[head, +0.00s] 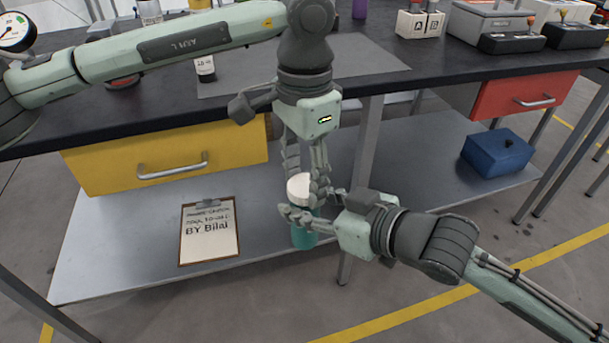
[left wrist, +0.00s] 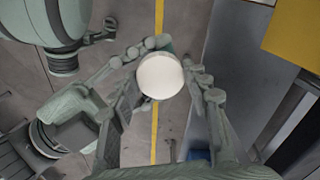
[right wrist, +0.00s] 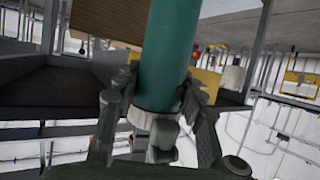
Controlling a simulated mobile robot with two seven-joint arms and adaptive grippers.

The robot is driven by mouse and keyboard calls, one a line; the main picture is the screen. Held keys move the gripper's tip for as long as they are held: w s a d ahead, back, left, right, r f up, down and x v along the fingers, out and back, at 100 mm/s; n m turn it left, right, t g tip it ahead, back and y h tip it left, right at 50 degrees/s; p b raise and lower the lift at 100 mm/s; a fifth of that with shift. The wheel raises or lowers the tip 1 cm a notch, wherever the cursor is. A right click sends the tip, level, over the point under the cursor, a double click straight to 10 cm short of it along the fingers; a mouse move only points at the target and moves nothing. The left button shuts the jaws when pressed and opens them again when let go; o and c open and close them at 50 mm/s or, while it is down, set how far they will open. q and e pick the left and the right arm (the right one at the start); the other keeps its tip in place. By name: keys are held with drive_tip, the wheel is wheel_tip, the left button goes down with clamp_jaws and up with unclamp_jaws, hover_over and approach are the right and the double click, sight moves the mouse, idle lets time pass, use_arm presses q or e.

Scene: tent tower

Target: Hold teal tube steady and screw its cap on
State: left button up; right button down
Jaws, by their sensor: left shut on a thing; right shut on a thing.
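The teal tube (head: 304,238) is upright in the head view, in front of the bench's lower shelf. My right gripper (head: 308,213) is shut around its upper part, coming from the right; the tube also fills the middle of the right wrist view (right wrist: 168,60). The white cap (head: 299,186) is at the tube's top end. My left gripper (head: 305,184) reaches down from above and is shut on the cap, which shows round between its fingers in the left wrist view (left wrist: 160,76).
The black workbench (head: 130,118) is behind my grippers, with a yellow drawer (head: 100,170) and a red drawer (head: 500,98). A clipboard (head: 209,248) and a blue box (head: 496,153) rest on the lower shelf (head: 120,262). The floor in front is clear.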

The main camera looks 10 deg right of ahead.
use_arm(q)
drive_tip(key=o, duration=0.8)
drive_tip(key=shift+r, duration=2.3)
drive_tip(key=shift+n, duration=0.3)
drive_tip(key=shift+c, duration=0.5)
